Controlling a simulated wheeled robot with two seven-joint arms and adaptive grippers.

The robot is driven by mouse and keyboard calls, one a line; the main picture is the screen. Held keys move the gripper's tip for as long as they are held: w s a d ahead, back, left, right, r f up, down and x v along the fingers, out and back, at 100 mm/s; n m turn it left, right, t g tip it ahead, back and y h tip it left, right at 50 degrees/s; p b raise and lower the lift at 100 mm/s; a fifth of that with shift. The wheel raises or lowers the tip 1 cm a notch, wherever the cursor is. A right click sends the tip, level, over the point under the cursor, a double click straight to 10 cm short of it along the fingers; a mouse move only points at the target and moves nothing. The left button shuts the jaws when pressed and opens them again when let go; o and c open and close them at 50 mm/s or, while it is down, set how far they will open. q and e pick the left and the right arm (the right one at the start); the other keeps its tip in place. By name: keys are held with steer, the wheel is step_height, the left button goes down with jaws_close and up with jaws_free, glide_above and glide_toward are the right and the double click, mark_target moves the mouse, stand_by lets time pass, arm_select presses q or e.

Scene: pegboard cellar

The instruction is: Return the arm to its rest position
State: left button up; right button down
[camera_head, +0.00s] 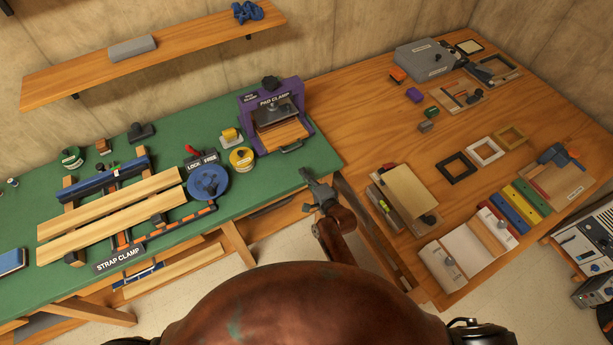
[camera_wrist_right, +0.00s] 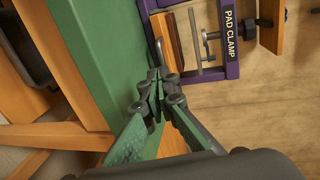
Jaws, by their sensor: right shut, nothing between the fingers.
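My right gripper (camera_head: 315,190) is shut and empty beside the right end of the green bench (camera_head: 255,185). In the right wrist view my right gripper (camera_wrist_right: 160,92) has its fingers together, with the green bench top (camera_wrist_right: 85,40) behind them. The purple pad clamp (camera_head: 272,115) stands on the bench just up and left of the gripper. It also shows in the right wrist view as a purple frame (camera_wrist_right: 232,62). My right arm's brown link (camera_head: 338,225) runs down from the gripper towards my body. My left gripper does not show.
A strap clamp (camera_head: 120,257) with two long boards lies on the bench, near a blue reel (camera_head: 208,183). A wooden table (camera_head: 365,110) at right carries several frames, boxes and boards. A shelf (camera_head: 180,45) hangs on the wall. Bare floor (camera_head: 290,240) shows between bench and table.

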steer(key=s+d+f+n+g+h, duration=0.2)
steer(key=s+d+f, duration=0.5)
steer(key=f, duration=0.5)
steer(key=s+d+f+n+g+h, duration=0.1)
steer(key=s+d+f+n+g, duration=0.3)
steer(key=s+f, duration=0.65)
steer(key=s+d+f+n+h, duration=0.15)
steer(key=s+d+f, duration=0.5)
steer(key=f, duration=0.65)
steer(key=s+d+f+n+g+h, duration=0.1)
steer(key=s+d+f, duration=0.4)
steer(key=s, duration=0.7)
steer(key=s+d+f+n+g+h, duration=0.1)
steer(key=s+d+f+n+g, duration=0.2)
steer(key=s, duration=1)
steer(key=s+d+f+n+g+h+b, duration=0.1)
steer(key=s+d+f+n+g, duration=0.1)
steer(key=s+d+f, duration=0.5)
steer(key=s, duration=0.5)
steer(key=shift+s+d+g, duration=0.15)
steer(key=shift+s+g, duration=0.15)
steer(key=shift+g, duration=0.1)
